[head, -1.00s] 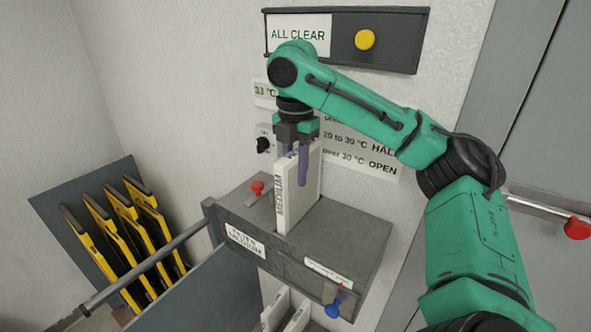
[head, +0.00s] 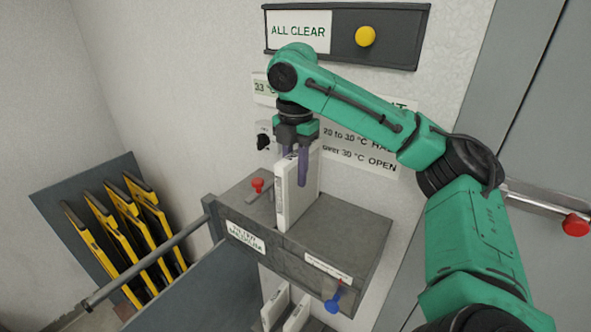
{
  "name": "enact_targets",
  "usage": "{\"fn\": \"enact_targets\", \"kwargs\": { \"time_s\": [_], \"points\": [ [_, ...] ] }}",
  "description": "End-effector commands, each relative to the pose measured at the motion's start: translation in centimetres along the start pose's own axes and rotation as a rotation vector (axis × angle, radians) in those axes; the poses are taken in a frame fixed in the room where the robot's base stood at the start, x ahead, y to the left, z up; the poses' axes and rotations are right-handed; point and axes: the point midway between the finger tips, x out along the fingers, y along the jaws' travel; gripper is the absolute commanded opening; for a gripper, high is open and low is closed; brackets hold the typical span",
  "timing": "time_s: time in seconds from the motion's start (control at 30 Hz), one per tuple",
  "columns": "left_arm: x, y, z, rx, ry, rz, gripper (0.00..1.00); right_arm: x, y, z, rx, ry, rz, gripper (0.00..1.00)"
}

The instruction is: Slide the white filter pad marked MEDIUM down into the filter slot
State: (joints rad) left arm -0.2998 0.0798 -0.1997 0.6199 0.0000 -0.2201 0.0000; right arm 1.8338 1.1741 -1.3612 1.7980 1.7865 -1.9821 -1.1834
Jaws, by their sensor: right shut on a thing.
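The white filter pad (head: 294,196) stands upright on the grey box (head: 345,235), its lower end meeting the box top where the slot would be. How far it reaches into the slot is hidden. No lettering can be read on the pad now. My right gripper (head: 292,162) points down from above and is shut on the pad's upper part, one purple finger on the near face and the other partly hidden behind. The box front carries a white label (head: 245,238), too blurred to read surely. My left gripper is not in view.
A red knob (head: 257,185) stands on the box top beside the pad; a blue knob (head: 332,299) is at its front right. Other white pads (head: 296,316) are below. Yellow-edged plates (head: 127,215) lean at left. A yellow button (head: 365,36) is on the wall panel.

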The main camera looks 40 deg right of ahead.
Motion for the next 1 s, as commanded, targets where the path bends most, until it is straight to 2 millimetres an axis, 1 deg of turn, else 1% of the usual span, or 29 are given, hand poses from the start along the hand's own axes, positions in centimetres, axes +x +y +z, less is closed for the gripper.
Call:
{"fn": "enact_targets", "kwargs": {
  "time_s": [0.03,0.8,1.0],
  "points": [
    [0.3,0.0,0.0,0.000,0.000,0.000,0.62,0.4,0.0,0.0,0.000,0.000,0.000,0.00],
    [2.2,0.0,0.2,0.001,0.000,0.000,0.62,4.2,0.0,0.0,0.000,0.000,0.000,0.00],
    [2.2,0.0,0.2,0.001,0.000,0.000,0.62,4.5,0.0,0.0,0.000,0.000,0.001,0.00]
  ]
}}
